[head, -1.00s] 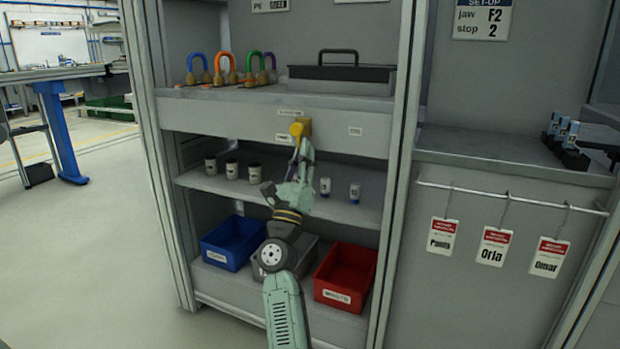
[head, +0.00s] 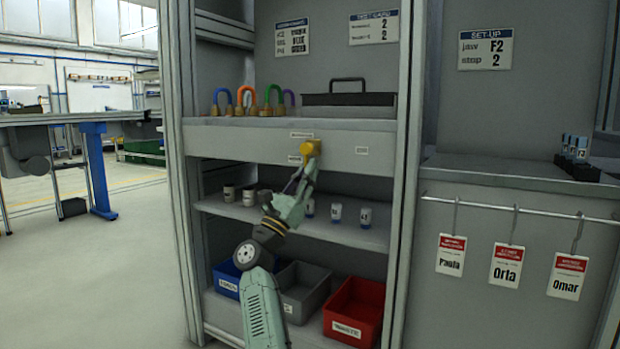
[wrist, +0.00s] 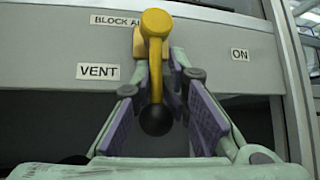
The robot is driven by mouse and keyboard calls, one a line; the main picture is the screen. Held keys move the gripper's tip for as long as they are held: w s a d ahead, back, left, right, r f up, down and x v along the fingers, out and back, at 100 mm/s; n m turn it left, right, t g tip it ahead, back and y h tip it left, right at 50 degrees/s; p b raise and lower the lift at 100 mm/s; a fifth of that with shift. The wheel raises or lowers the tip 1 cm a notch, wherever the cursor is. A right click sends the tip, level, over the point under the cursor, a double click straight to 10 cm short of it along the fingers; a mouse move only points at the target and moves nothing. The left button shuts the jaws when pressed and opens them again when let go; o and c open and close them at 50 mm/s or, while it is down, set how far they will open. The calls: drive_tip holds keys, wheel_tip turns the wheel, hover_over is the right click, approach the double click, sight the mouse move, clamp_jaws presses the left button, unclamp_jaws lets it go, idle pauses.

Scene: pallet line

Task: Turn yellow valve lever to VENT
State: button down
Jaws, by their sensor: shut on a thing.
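The yellow valve lever (wrist: 156,55) is on the grey panel, with a round yellow hub at its top and a black ball knob at its near end. In the wrist view it runs down from the hub between my fingers. My gripper (wrist: 157,88) is shut on the lever, with a purple-padded finger on either side. The VENT label (wrist: 98,71) is left of the lever and the ON label (wrist: 240,55) is to the right. A partly hidden label (wrist: 115,20) is above. In the head view, the yellow valve (head: 311,148) shows above my gripper, which hides the knob.
Coloured padlocks (head: 247,102) and a black-handled case (head: 348,99) stand on the shelf above. Small containers stand on the shelf below, left and right of my arm. Blue, grey and red bins (head: 355,311) sit lower. Name tags (head: 507,265) hang from a rail at right.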

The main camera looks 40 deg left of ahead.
drive_tip(key=shift+w+a+f, duration=0.1)
drive_tip(key=shift+w+f, duration=0.2)
drive_tip(key=shift+f, duration=0.15)
drive_tip(key=c, duration=1.7)
unclamp_jaws()
drive_tip(key=shift+a+f+y, duration=0.1)
drive_tip(key=shift+a+y, duration=0.05)
drive_tip(key=shift+y, duration=0.15)
drive_tip(key=shift+s+r, duration=0.2)
drive_tip(key=shift+r, duration=0.25)
wheel_tip(320, 180, up, 10)
drive_tip(key=shift+f, duration=0.25)
